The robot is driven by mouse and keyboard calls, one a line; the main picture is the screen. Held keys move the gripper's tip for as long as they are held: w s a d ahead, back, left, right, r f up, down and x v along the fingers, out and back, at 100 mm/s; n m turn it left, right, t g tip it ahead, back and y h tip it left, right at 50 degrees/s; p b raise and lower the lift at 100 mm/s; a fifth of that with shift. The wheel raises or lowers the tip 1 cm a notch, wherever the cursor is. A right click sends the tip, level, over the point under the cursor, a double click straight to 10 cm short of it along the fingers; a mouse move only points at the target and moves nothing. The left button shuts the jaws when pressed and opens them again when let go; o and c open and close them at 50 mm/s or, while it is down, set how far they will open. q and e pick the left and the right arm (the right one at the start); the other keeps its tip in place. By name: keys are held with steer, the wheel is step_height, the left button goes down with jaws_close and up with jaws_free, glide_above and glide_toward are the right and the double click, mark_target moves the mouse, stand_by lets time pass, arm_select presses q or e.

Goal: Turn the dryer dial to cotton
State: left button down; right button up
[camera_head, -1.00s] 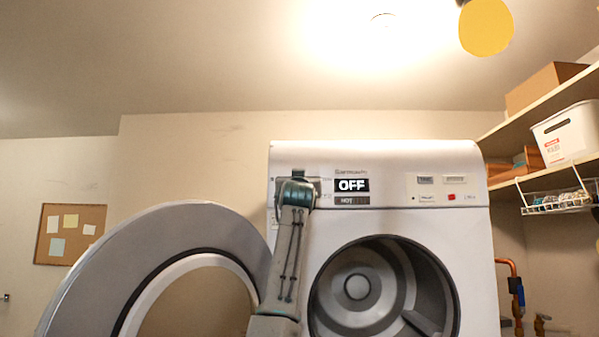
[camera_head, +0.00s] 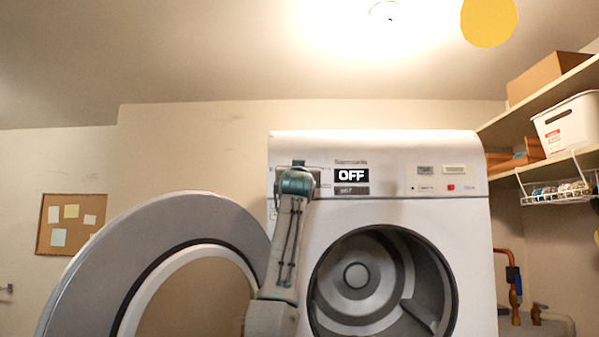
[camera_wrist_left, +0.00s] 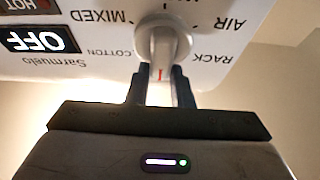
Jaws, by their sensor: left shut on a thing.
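The dryer (camera_head: 390,147) faces me with its round door (camera_head: 190,222) swung open to the left. Its display (camera_head: 351,175) reads OFF. The dial (camera_wrist_left: 165,42) is a pale knob, upside down in the left wrist view. Its red mark points down in that picture, between the COTTON (camera_wrist_left: 110,52) and RACK labels. MIXED and AIR are printed farther up. My left gripper (camera_wrist_left: 161,88) is shut on the dial, one dark finger on each side. In the head view my left gripper (camera_head: 298,178) covers the dial. My right gripper is not in view.
The open drum (camera_head: 385,280) is empty in the part I see. Shelves on the right hold a white bin (camera_head: 568,125), a cardboard box (camera_head: 545,78) and a wire basket (camera_head: 560,195). A cork board (camera_head: 70,224) hangs on the left wall.

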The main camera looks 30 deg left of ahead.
arm_select(q)
steer(key=shift+m, duration=0.3)
steer(key=shift+w+d+f+m+t+h+p, duration=0.15)
steer(key=shift+m+h+p, duration=0.85)
steer(key=shift+m, duration=1.45)
steer(key=shift+d+m+t+h+p, duration=0.1)
steer(key=shift+m+h+p, duration=0.25)
steer(key=shift+m+h, duration=1.65)
steer(key=shift+w+d+f+m+t+h+p, duration=0.15)
steer(key=shift+m+h+p, duration=0.55)
steer(key=shift+m, duration=2.25)
steer(key=c, duration=1.3)
jaws_free()
